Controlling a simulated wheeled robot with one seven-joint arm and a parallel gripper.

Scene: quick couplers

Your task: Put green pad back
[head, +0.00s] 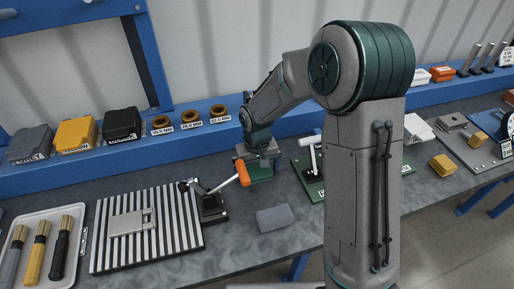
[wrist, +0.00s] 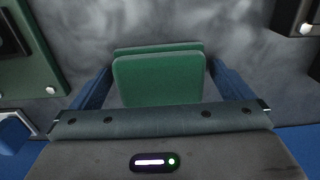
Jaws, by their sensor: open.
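The green pad (wrist: 158,78) shows in the wrist view as a green block with two upright faces, one behind the other, between my blue fingers. My gripper (wrist: 160,85) is open around it, with one finger on each side; small gaps show beside the pad. In the head view my gripper (head: 262,158) is low over the back middle of the bench, and the green pad (head: 259,175) shows partly beneath it. My arm and the orange lever hide some of that spot.
A toggle clamp with an orange handle (head: 243,172) stands just left of my gripper. A green plate with a white-handled clamp (head: 308,167) is to the right. A grey ribbed block (head: 275,218) lies in front. A striped plate (head: 105,247) lies left. A blue shelf (head: 180,140) runs behind.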

